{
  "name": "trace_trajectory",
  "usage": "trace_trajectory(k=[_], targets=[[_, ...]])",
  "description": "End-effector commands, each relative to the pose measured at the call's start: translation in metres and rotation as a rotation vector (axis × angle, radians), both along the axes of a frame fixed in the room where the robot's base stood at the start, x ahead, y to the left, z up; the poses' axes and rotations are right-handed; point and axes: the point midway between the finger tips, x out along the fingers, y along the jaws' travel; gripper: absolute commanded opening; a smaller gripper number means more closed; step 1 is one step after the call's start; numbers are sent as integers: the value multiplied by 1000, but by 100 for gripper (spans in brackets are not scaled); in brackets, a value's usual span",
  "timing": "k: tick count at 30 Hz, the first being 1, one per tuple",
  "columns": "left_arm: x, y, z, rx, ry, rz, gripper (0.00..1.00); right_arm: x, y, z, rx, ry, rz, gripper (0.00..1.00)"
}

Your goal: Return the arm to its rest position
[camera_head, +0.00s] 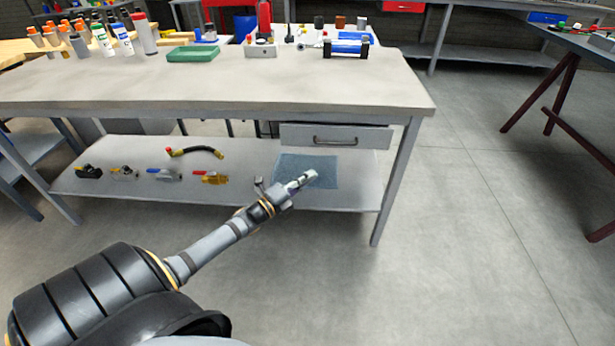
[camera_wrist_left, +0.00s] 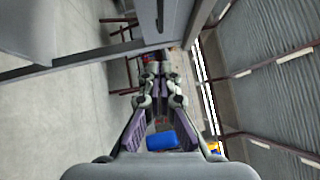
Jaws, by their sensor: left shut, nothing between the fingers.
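My left arm comes in from the lower left in the head view. Its gripper (camera_head: 304,180) is shut and empty, in front of the workbench (camera_head: 245,85) and in line with the blue mat (camera_head: 325,172) on the lower shelf. In the left wrist view the same gripper (camera_wrist_left: 152,70) shows with its fingertips together and nothing between them. My right gripper is in neither view.
The lower shelf (camera_head: 240,190) holds several valves and a black hose (camera_head: 195,152). A drawer (camera_head: 335,136) hangs under the benchtop. Bottles, a green box (camera_head: 192,53) and small parts stand on top. The floor (camera_head: 470,230) at right is clear.

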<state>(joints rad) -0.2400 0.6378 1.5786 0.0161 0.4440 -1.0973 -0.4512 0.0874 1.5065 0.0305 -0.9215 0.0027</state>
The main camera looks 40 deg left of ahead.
Motion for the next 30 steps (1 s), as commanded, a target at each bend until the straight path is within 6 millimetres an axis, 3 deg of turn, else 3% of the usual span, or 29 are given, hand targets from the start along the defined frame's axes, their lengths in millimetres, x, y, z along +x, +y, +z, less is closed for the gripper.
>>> trace_trajectory(k=[9, 12, 14, 17, 18, 22, 25, 30], targets=[[0, 0, -1, -2, 1, 1, 0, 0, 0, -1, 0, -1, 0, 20], [-2, 2, -19, -56, 64, 33, 0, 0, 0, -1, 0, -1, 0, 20], [-6, 5, -48, -142, 164, 84, 0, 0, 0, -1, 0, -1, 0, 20], [-27, 9, -122, -372, 408, 234, 0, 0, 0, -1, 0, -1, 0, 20], [-41, 7, -155, -477, 515, 310, 0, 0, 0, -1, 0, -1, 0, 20], [-103, -8, -248, -781, 815, 568, 0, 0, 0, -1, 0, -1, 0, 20], [-152, -26, -296, -954, 983, 754, 0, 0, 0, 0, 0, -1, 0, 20], [-227, -61, -345, -1156, 1181, 1033, 0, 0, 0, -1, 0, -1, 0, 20]])
